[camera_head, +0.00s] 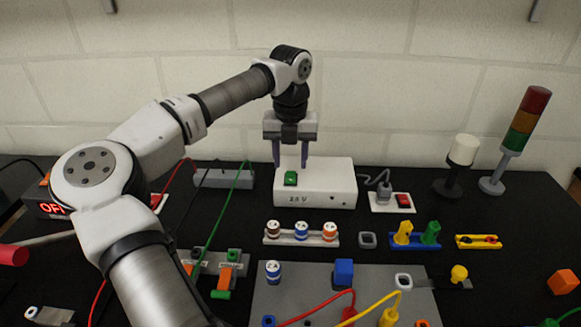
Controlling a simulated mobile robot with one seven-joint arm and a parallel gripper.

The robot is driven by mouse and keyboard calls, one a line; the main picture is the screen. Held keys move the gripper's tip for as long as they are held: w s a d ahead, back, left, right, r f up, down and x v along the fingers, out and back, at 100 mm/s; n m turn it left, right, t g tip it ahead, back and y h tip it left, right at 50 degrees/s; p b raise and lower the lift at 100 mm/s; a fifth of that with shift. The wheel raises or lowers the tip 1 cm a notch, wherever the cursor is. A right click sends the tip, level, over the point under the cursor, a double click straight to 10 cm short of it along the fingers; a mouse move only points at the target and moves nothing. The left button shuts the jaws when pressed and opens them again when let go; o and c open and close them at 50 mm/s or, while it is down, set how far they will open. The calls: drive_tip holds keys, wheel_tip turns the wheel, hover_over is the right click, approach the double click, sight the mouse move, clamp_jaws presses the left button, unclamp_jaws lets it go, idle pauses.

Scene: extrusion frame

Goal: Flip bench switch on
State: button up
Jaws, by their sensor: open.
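My gripper (290,160) points down, its two dark fingers apart and nothing between them. It is over or just behind a white box (330,186) with dark lettering on its front; I cannot tell the exact gap. I cannot tell which is the bench switch. At the left, a dark unit (55,209) shows red "OFF" digits, partly hidden by my arm.
A signal tower (523,135) and a white-topped lamp (462,150) stand at the right. In front are a rack of labelled cylinders (301,239), a grey board (255,305) and red, yellow and green leads. A green lead rises near my arm. A brick wall closes the back.

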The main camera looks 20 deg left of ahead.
sight(291, 179)
drive_tip(key=shift+f+p, duration=0.3)
drive_tip(key=shift+f, duration=1.85)
drive_tip(key=shift+c, duration=0.3)
clamp_jaws()
drive_tip(key=shift+w+r+g+p, duration=0.35)
drive_tip(key=shift+g+p, duration=0.55)
drive_tip(key=shift+p, duration=0.2)
drive_tip(key=shift+w+g+h+p, duration=0.1)
drive_tip(key=shift+g+h+p, duration=0.2)
drive_tip(key=shift+g+p, duration=0.35)
drive_tip(key=shift+f, duration=0.2)
drive_tip(key=shift+o, duration=0.3)
unclamp_jaws()
